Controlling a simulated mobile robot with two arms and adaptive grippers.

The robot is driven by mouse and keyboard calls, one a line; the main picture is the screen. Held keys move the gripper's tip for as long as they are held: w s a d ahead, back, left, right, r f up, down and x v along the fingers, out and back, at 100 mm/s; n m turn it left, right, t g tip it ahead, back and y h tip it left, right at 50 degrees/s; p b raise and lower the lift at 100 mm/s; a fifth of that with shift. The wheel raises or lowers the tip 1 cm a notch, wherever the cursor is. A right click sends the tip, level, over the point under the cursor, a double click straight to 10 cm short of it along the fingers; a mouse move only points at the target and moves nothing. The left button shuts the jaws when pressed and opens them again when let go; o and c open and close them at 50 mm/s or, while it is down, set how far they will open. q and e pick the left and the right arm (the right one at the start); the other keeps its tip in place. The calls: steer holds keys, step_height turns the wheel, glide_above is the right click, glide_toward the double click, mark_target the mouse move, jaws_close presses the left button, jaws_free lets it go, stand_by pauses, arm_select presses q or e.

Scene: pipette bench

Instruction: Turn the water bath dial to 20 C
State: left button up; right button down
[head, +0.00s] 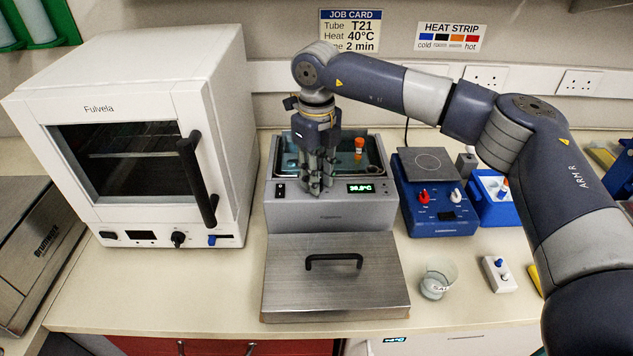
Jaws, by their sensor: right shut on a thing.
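The water bath (290,218) is a grey box with an open basin, standing in the middle of the bench. Its small green display (360,188) shows a temperature in the thirties; the exact digits are hard to read. My right gripper (316,186) reaches down from above, in front of the basin, with its fingers at the bath's control panel. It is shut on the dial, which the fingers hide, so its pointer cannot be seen. An orange-capped tube (359,146) stands in the basin. My left gripper is not in view.
The bath's metal lid (335,285) lies on the bench in front. A white oven (140,130) stands at left. A blue hotplate stirrer (435,205) and blue tube rack (492,208) are at right. A beaker (438,280) stands right of the lid.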

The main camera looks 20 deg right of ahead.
steer(key=n+b, duration=0.1)
steer(key=n, duration=0.3)
steer(key=shift+n+b, duration=0.3)
steer(key=shift+b, duration=0.1)
steer(key=shift+r+n+b, duration=0.1)
steer(key=shift+n+b, duration=0.45)
steer(key=shift+n, duration=1.75)
steer(key=c, duration=1.4)
jaws_free()
